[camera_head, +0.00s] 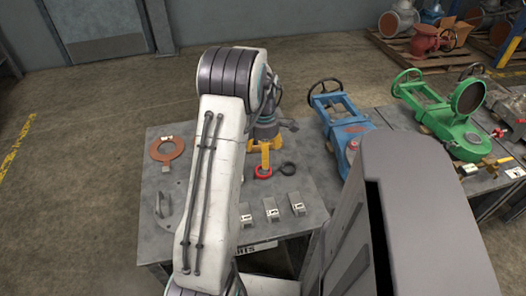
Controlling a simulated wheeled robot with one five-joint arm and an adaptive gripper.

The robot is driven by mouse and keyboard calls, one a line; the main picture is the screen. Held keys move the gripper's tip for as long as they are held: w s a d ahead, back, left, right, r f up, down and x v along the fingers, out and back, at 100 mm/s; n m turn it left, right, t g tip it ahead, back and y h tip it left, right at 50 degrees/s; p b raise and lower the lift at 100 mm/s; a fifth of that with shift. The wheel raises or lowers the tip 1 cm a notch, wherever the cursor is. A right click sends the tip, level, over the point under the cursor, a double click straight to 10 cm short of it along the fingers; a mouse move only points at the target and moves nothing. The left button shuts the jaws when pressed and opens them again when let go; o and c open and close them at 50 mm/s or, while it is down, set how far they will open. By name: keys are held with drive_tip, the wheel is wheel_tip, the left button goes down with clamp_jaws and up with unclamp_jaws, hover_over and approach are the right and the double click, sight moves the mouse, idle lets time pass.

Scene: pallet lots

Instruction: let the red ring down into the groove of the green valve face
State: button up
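The red ring (263,172) is small in the head view, on or just above the grey table, beside a black ring (287,168). My gripper (264,157) appears just behind my white arm, with yellow parts directly above the red ring. The arm hides part of it, and I cannot tell whether its fingers are open or hold the ring. The green valve (450,122) lies on a table at the right, well away from the gripper. Its round, dark brownish face (468,97) has a green rim. The groove is too small to make out.
A blue valve (340,118) with a handwheel stands between my gripper and the green valve. Pallets with valves (425,43) stand behind. Open floor lies left.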

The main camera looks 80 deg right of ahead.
sight(263, 173)
drive_tip(key=shift+n, duration=1.3)
drive_tip(key=shift+f, duration=0.2)
drive_tip(key=shift+f+b, duration=3)
drive_tip(key=shift+f, duration=0.8)
drive_tip(key=c, duration=1.1)
drive_tip(key=shift+c, duration=0.2)
drive_tip(key=shift+r, duration=0.2)
drive_tip(key=shift+r+p, duration=1.95)
drive_tip(key=shift+r, duration=0.4)
